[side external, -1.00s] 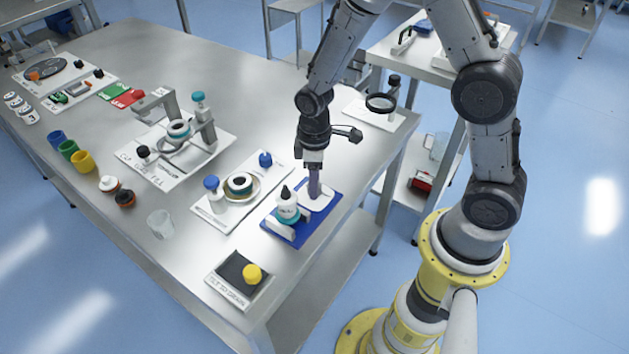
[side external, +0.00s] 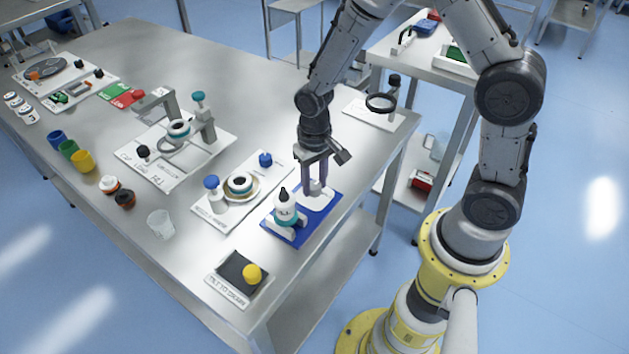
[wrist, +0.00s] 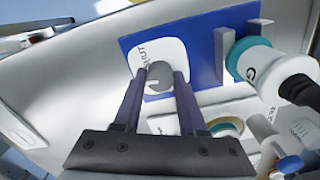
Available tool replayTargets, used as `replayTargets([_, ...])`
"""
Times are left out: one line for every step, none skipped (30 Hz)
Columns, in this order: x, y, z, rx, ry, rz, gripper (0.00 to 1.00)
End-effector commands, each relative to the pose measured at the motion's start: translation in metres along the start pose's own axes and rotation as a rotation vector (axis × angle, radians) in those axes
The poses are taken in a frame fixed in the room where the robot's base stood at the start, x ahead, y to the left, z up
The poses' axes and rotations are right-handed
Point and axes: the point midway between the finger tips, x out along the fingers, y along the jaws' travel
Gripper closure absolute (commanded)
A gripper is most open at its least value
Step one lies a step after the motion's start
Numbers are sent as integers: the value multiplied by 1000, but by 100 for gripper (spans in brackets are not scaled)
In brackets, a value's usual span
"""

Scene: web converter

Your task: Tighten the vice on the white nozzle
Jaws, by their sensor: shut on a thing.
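The blue vice base (side external: 303,237) lies near the table's right edge. My gripper (side external: 316,190) points down over the white dial plate (side external: 308,206) beside the bottle. In the wrist view, my fingers (wrist: 160,76) are closed on either side of a round grey knob (wrist: 159,84) on that plate. The fingers partly hide the knob.
A white plate with a ring-shaped fixture and blue knobs (side external: 212,210) is left of the vice. A black pad with a yellow knob (side external: 252,274) sits in front. A clear cup (side external: 160,224) and a magnifier stand (side external: 382,103) are nearby.

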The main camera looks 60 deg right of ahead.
Motion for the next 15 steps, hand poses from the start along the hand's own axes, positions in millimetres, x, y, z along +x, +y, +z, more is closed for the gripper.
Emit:
replayTargets([-2, -1, -1, 25, 4, -2, 100])
replayTargets([-2, -1, -1, 40, 4, -2, 100])
replayTargets([-2, -1, -1, 56, 4, -2, 100])
replayTargets([-2, -1, -1, 69, 4, -2, 100])
replayTargets([-2, -1, -1, 79, 5, -2, 100])
replayTargets([-2, -1, -1, 91, 5, -2, 100])
replayTargets([-2, -1, -1, 100, 5, -2, 100])
replayTargets([-2, -1, -2, 106, 5, -2, 100])
replayTargets([-2, -1, -2, 114, 5, -2, 100])
replayTargets([-2, -1, -2, 119, 5, -3, 100])
replayTargets([-2, -1, -2, 124, 5, -3, 100])
replayTargets([-2, -1, -2, 128, 5, -3, 100])
replayTargets([-2, -1, -2, 130, 5, -3, 100])
replayTargets([-2, -1, -2, 132, 5, -3, 100])
replayTargets([-2, -1, -2, 134, 5, -3, 100])
